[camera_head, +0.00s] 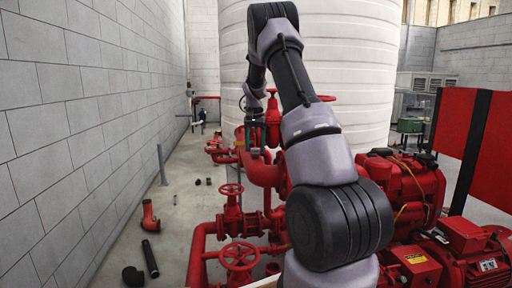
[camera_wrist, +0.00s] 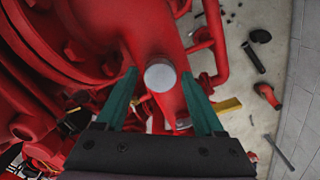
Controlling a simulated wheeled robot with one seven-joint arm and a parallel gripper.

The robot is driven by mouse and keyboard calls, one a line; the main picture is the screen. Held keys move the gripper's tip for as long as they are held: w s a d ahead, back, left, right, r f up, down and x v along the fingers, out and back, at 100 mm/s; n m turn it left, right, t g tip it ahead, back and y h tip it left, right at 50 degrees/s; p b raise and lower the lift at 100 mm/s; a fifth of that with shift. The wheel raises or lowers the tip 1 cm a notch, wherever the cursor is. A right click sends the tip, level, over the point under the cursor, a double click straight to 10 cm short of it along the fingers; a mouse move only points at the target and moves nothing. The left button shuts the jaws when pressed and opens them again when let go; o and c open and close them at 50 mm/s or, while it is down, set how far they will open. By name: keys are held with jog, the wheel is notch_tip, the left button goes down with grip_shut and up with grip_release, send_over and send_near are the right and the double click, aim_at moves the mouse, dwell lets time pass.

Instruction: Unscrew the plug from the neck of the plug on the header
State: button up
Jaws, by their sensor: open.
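The plug (camera_wrist: 160,76) is a grey, round, flat-topped piece on the red header (camera_wrist: 150,30) in the wrist view. My gripper (camera_wrist: 160,73) is open, with one green finger on each side of the plug. Small gaps show between the fingers and the plug; their depth relative to it is hard to judge. The neck under the plug is mostly hidden. In the head view my arm reaches over the red header pipe (camera_head: 264,173), and the plug cannot be made out there.
Red valves with handwheels (camera_head: 240,257) stand in front of the header. A red pump and motor (camera_head: 465,237) are at right, a white tank (camera_head: 345,60) behind. Loose pipe pieces (camera_head: 150,258) lie on the floor beside the grey block wall (camera_head: 60,120).

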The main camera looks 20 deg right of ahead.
jog(key=m, duration=1.2)
jog(key=shift+m, duration=0.4)
jog(key=m, duration=0.4)
grip_shut()
jog(key=n, duration=0.4)
jog(key=shift+n, duration=0.3)
